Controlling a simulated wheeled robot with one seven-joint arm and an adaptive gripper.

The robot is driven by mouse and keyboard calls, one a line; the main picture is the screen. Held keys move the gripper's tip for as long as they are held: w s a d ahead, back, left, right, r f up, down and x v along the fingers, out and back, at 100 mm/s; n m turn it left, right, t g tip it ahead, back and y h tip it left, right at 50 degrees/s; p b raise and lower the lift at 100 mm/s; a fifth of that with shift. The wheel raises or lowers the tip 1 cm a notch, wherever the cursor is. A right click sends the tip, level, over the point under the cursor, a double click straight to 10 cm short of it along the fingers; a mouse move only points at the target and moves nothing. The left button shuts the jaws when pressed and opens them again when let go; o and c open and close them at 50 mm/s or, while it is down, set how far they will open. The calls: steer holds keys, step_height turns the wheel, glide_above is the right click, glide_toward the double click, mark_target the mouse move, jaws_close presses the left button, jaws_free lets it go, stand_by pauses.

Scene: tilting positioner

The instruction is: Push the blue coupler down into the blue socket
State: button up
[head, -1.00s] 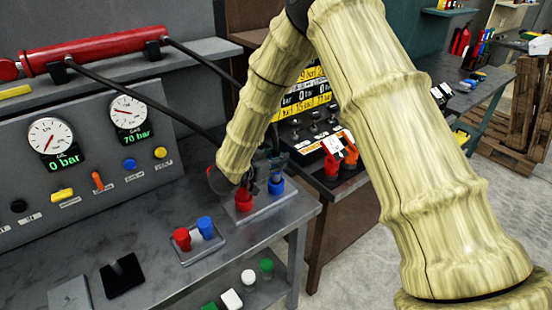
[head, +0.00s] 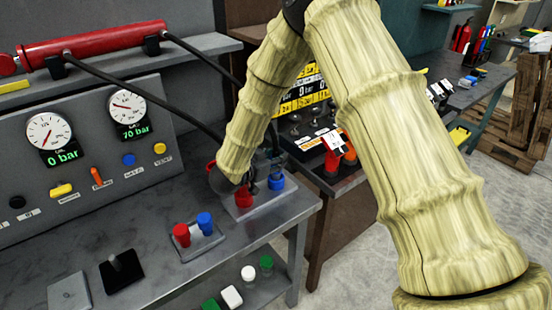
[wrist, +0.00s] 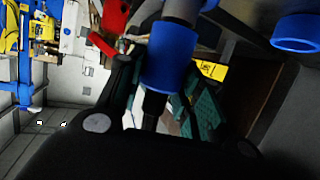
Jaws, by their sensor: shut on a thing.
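In the wrist view a blue cylindrical coupler (wrist: 168,70) sits between the fingers of my gripper (wrist: 158,92), which is shut on it. A grey cylinder continues from its upper end in the picture. A second blue cylinder (wrist: 298,32) shows at the top right, apart from the fingers. In the head view my gripper (head: 257,178) is dark and mostly hidden by my wrist, low over the grey plate (head: 262,203) at the bench's right end. A blue part (head: 276,182) stands there beside a red one (head: 243,197). I cannot tell whether coupler and socket touch.
A small plate with a red peg (head: 182,235) and a blue peg (head: 205,222) lies left of my gripper. Black hoses (head: 120,97) run from the red cylinder (head: 95,46). The gauge panel (head: 85,160) stands behind.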

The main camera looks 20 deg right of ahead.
steer(key=shift+r, duration=0.25)
steer(key=shift+r+p, duration=0.8)
steer(key=shift+p, duration=0.45)
stand_by(1.5)
steer(key=shift+f+b, duration=0.55)
steer(key=shift+f, duration=0.5)
stand_by(0.5)
steer(key=o, duration=1.3)
steer(key=shift+s+a, duration=0.1)
steer(key=shift+s, duration=0.05)
steer(key=v, duration=1.1)
steer(key=shift+s+a+r, duration=0.2)
steer(key=shift+a, duration=0.1)
